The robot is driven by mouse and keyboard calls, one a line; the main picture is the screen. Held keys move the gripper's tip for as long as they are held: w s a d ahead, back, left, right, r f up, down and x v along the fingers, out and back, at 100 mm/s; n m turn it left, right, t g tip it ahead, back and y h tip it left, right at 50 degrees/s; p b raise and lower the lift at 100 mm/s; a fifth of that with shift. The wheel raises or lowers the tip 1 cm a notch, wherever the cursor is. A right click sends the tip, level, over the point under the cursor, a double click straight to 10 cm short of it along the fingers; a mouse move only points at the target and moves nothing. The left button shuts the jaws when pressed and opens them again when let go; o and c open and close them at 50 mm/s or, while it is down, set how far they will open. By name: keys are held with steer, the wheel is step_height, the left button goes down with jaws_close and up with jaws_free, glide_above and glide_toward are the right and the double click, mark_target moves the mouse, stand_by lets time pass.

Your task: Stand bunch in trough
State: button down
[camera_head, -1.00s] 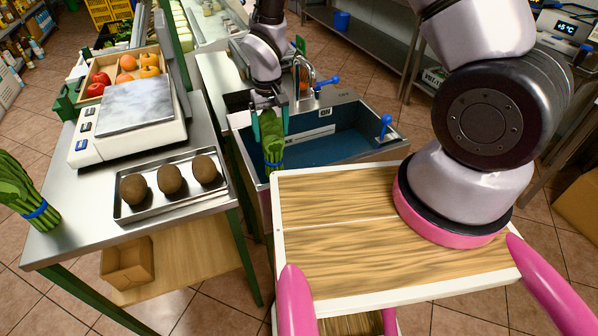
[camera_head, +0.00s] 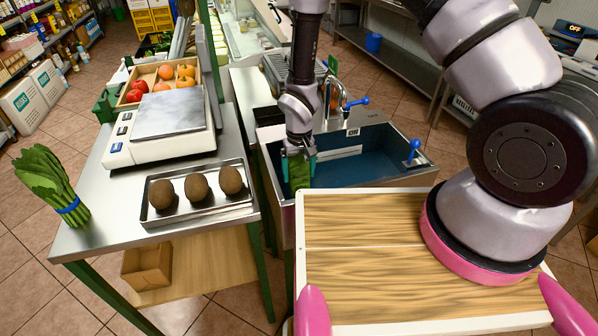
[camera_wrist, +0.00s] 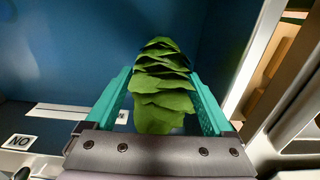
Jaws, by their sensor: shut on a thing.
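My gripper (camera_head: 300,160) is shut on a green leafy bunch (camera_head: 299,176) at the left end of the blue-walled trough (camera_head: 350,168). The bunch looks roughly upright, and its lower part is hidden behind the trough's rim and my wooden deck. In the wrist view the leaves of the bunch (camera_wrist: 162,90) fill the space between the teal fingers, with the blue trough wall (camera_wrist: 60,50) behind. I cannot tell whether its stems touch the trough floor.
The steel table (camera_head: 100,222) carries a scale (camera_head: 165,130), a fruit crate (camera_head: 160,85) and a tray (camera_head: 200,205) of brown round things. A tap (camera_head: 338,98) and blue handles (camera_head: 414,147) stand at the trough's edges. The trough's right side is free.

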jaws_free()
steer(key=shift+f, duration=0.1)
step_height(320, 180, up, 12)
steer(key=shift+r, duration=0.15)
steer(key=shift+w+d+r, duration=0.1)
steer(key=shift+w+r, duration=0.05)
steer(key=shift+r, duration=0.2)
steer(key=w+d+r+m+t, duration=0.1)
steer(key=d+r, duration=0.3)
steer(key=r, duration=0.4)
steer(key=w+d+r+m+t+y, duration=0.1)
steer(key=d+r, duration=0.3)
steer(key=r, duration=0.3)
steer(key=d+r+m+t, duration=0.15)
steer(key=d+r, duration=0.25)
steer(key=r, duration=0.4)
steer(key=s+d+r+m+t, duration=0.2)
steer(key=s+d+r, duration=0.3)
steer(key=s+r, duration=0.2)
steer(key=s+d+r+m+t+y, duration=0.1)
steer(key=s+d+r+m, duration=0.1)
steer(key=s+d+r, duration=0.4)
step_height(320, 180, up, 4)
steer(key=shift+s+d+f+t, duration=0.25)
steer(key=shift+s+d+t, duration=0.1)
steer(key=shift+s, duration=0.35)
